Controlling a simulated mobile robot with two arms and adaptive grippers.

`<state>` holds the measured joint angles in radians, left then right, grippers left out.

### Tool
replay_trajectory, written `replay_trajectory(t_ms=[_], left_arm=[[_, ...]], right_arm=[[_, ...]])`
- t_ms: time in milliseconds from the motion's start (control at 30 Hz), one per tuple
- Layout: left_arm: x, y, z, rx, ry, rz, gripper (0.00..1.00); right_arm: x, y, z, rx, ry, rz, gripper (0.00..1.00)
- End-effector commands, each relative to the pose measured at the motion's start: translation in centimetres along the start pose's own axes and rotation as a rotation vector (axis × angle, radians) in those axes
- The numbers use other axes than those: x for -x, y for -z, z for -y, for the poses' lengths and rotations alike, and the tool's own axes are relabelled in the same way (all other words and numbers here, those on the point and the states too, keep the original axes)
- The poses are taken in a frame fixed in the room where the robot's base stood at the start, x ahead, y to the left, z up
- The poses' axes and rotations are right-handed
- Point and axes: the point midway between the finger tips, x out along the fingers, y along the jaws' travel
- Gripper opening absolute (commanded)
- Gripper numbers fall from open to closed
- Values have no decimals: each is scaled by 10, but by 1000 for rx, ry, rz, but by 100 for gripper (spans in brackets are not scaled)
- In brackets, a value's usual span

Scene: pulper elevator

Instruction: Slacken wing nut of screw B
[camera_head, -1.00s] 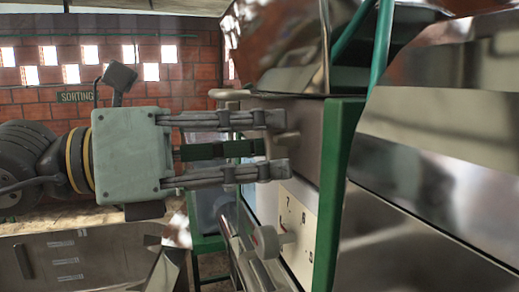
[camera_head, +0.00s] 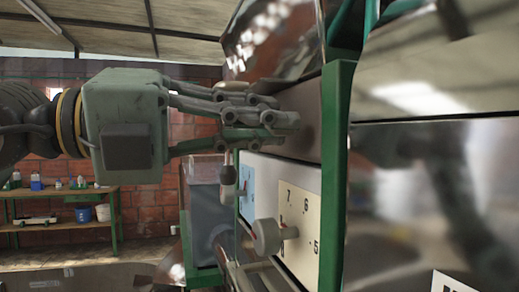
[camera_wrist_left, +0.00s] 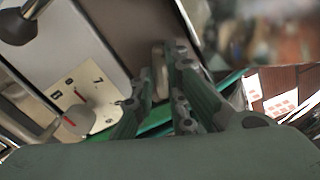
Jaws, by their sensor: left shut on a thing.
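I see no letter that marks screw B. A rounded beige end (camera_head: 235,86) shows just above the fingers in the head view. My right gripper is not in view.
Below the gripper are a grey knob (camera_head: 266,238) on a numbered dial plate (camera_head: 300,215) and a hanging knob (camera_head: 228,180). A green post (camera_head: 337,150) and shiny steel panels (camera_head: 400,180) close off the right. A table (camera_head: 65,192) stands far left.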

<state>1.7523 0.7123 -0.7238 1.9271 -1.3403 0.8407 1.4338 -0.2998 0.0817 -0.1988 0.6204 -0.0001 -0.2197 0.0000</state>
Motion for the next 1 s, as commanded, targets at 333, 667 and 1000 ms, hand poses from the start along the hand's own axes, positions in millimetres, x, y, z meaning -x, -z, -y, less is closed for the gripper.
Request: replay_trajectory(t_ms=[333,667,1000], left_arm=[[0,0,0,265,3,2,0],[0,0,2,391,3,2,0],[1,-2,4,414,3,3,0]], right_arm=[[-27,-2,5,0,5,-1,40],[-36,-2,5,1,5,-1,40],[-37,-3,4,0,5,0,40]])
